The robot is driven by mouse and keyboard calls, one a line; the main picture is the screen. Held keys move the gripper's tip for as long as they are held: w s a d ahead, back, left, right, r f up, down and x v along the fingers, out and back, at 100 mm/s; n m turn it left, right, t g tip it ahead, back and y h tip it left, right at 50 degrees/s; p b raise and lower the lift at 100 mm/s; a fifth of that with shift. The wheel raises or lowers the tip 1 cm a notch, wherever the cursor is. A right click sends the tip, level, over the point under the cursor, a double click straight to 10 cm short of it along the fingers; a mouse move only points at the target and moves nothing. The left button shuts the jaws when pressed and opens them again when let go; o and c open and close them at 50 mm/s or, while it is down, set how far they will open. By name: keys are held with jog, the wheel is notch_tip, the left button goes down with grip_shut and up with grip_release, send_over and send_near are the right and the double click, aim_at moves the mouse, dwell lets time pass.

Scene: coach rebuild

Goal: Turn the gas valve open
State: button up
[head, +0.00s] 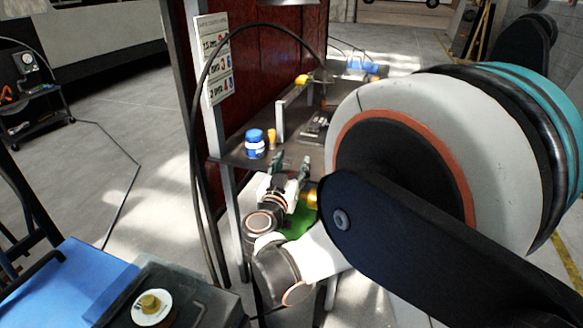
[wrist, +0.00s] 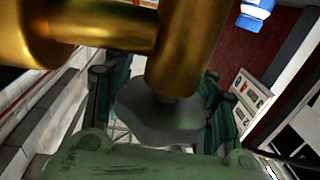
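In the wrist view, a brass valve body (wrist: 180,50) fills the top, with thick round pipes close to the camera. A dark grey faceted piece, which looks like the valve's handle (wrist: 155,118), sits at the brass stem's lower end. My gripper (wrist: 163,85) has its green fingers spread on either side of this piece; any contact cannot be made out. In the head view my gripper (head: 291,164) points up in front of the bench. A small gold part (head: 312,197) shows beside it, partly hidden by my arm; the grey handle is not distinguishable there.
A black hose (head: 194,135) arches down beside the bench post. A blue case (head: 60,285) is at lower left. Open floor lies left.

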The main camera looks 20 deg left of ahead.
jog(key=c, duration=0.6)
jog(key=shift+f, duration=0.1)
jog(key=shift+c, duration=0.6)
jog(key=shift+a+n+y, duration=0.15)
jog(key=shift+n+y, duration=0.55)
jog(key=shift+y, duration=0.5)
jog(key=shift+c, duration=0.2)
jog(key=shift+s+a+n+g+y, duration=0.1)
jog(key=shift+a+n+g+y, duration=0.1)
jog(key=shift+n+y, duration=0.35)
jog(key=shift+s+a+n+g+y, duration=0.1)
jog(key=shift+a+n+g+y, duration=0.2)
jog(key=shift+y, duration=0.35)
jog(key=shift+d, duration=0.1)
jog(key=o, duration=1.1)
jog(key=shift+o, duration=0.2)
